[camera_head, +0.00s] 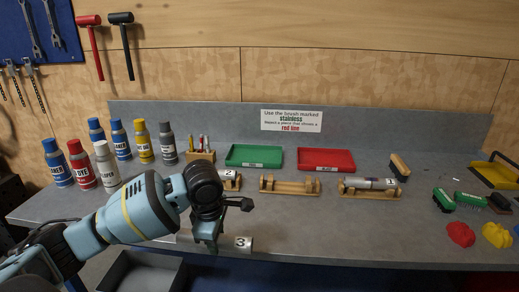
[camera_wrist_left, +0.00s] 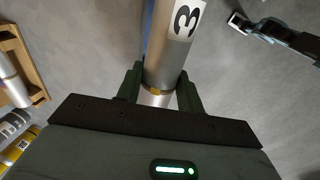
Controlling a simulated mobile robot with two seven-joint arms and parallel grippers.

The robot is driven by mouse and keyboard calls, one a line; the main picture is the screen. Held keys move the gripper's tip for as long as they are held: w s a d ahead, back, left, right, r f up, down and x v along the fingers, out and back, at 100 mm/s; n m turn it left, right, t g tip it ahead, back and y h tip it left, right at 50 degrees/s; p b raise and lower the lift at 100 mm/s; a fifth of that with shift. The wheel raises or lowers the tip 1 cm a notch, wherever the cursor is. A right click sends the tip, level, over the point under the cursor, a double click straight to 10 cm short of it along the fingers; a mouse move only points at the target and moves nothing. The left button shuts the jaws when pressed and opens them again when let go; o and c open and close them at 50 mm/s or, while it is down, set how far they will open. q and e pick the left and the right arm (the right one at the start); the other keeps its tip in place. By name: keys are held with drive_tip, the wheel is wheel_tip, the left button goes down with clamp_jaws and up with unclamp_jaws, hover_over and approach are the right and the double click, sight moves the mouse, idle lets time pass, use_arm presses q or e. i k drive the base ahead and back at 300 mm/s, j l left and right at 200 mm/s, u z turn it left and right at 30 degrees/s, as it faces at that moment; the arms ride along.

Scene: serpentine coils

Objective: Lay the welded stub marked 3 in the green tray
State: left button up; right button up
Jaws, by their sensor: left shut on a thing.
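The welded stub marked 3 (camera_head: 243,243) is a grey metal tube with a white label, low in the middle of the head view. My left gripper (camera_head: 208,245) is shut on it, near the bench's front edge. In the left wrist view, the stub (camera_wrist_left: 170,45) lies between the fingers of my left gripper (camera_wrist_left: 160,90), with a narrow golden band near the grip and the label 3 beyond it. The green tray (camera_head: 255,155) stands at the back of the bench, looks empty, and is apart from the gripper.
A red tray (camera_head: 326,159) stands right of the green one. In front are wooden cradles: the middle one (camera_head: 290,186) is empty, the right one (camera_head: 370,194) holds a tube. Several spray cans (camera_head: 108,163) stand at left. Brushes (camera_head: 443,199) and colored lumps (camera_head: 461,234) lie at right.

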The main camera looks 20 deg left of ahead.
sight(255, 156)
drive_tip(key=i, duration=1.55)
